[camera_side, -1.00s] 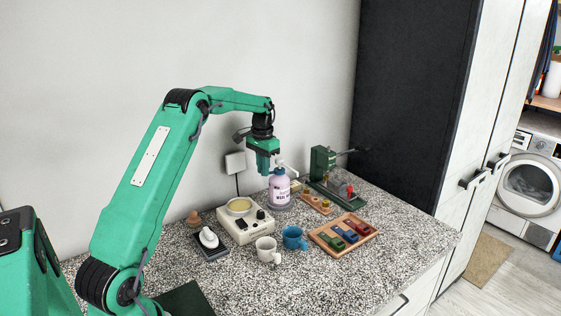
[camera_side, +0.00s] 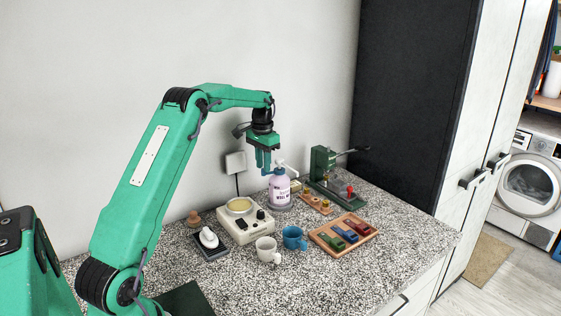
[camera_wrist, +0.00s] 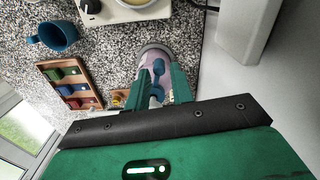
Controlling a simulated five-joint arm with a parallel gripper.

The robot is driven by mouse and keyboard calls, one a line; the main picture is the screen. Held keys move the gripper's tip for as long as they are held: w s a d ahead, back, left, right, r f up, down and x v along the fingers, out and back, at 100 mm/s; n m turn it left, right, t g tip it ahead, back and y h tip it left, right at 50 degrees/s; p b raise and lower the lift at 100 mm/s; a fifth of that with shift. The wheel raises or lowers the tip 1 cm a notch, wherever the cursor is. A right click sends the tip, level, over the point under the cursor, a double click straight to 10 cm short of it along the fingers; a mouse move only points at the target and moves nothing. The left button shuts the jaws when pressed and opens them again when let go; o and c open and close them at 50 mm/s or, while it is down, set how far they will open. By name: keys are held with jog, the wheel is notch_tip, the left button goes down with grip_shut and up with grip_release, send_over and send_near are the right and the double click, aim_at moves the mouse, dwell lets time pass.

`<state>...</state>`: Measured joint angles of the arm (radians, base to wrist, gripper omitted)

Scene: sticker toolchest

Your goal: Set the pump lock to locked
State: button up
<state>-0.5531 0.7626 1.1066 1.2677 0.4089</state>
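The pump bottle (camera_side: 280,190) is pale lilac with dark lettering and stands upright at the back of the counter. Its white pump head (camera_side: 286,168) points to the right in the side view. My gripper (camera_side: 266,172) hangs beside and slightly left of the pump head, fingers pointing down. In the wrist view the fingers (camera_wrist: 160,88) are apart, with the bottle (camera_wrist: 148,57) seen beyond and between them. Blue parts show in that gap, but the lock's setting cannot be made out. I cannot tell whether a finger touches the pump.
A cream device with a round dish (camera_side: 241,224) stands left of the bottle. White (camera_side: 267,250) and blue (camera_side: 294,238) mugs stand in front. A wooden tray of coloured blocks (camera_side: 326,246) and a green press (camera_side: 322,165) are to the right. The front counter is mostly clear.

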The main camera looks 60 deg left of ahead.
jog(key=shift+r, duration=3.15)
jog(key=shift+d+r, duration=0.2)
jog(key=shift+d, duration=0.05)
jog(key=s+d+r+t, duration=0.1)
jog(key=s+d+r, duration=0.4)
jog(key=d, duration=0.5)
jog(key=s+d+r+t, duration=0.2)
jog(key=s+d+r, duration=0.3)
jog(key=d, duration=0.4)
jog(key=s+d+f+t, duration=0.1)
jog(key=s+d+f, duration=0.2)
jog(key=s, duration=0.6)
jog(key=s+d+f+m+t, duration=0.1)
jog(key=s+d+f, duration=0.2)
jog(key=s+d, duration=0.5)
jog(key=shift+s+d+m+t, duration=0.25)
jog(key=shift+s+m+t, duration=0.05)
jog(key=shift+s, duration=0.1)
